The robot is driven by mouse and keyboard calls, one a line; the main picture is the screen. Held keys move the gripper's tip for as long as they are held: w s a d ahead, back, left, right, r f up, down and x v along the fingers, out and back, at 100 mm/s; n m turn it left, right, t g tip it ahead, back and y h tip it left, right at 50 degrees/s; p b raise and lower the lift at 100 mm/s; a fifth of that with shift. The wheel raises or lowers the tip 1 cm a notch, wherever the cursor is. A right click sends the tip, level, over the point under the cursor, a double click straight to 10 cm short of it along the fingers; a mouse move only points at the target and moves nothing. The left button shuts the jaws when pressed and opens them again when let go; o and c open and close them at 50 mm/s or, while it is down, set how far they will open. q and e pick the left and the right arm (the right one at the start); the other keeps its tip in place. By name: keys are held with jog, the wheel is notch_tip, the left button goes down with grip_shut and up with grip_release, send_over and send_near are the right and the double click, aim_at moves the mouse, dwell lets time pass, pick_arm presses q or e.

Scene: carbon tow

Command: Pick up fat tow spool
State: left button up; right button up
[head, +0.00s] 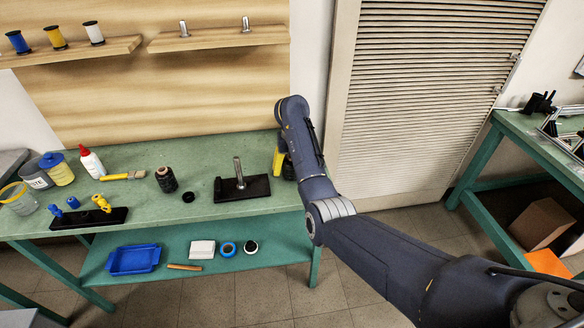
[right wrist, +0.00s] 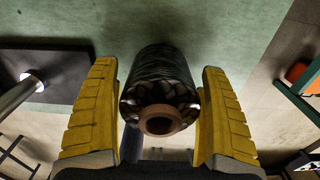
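A thick black tow spool (right wrist: 158,85) with a brown core end facing the camera is between the yellow fingers of my right gripper (right wrist: 160,110) in the right wrist view. The fingers are spread on either side with narrow gaps; I see no clear grip. In the head view the right gripper (head: 279,160) points down at the bench's right end, and the dark spool (head: 288,170) is partly hidden behind my arm. Another dark spool (head: 166,179) stands upright further left on the bench. My left gripper is not in view.
A black stand with an upright metal rod (head: 239,172) is just left of the right gripper. A small black ring (head: 188,197), a brush (head: 123,176), bottles and a yellow-and-blue fixture occupy the green bench (head: 215,160). Shelves hang on the wall behind.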

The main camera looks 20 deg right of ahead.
jog(key=c, duration=1.1)
jog(key=shift+c, duration=0.5)
jog(key=shift+r, duration=0.2)
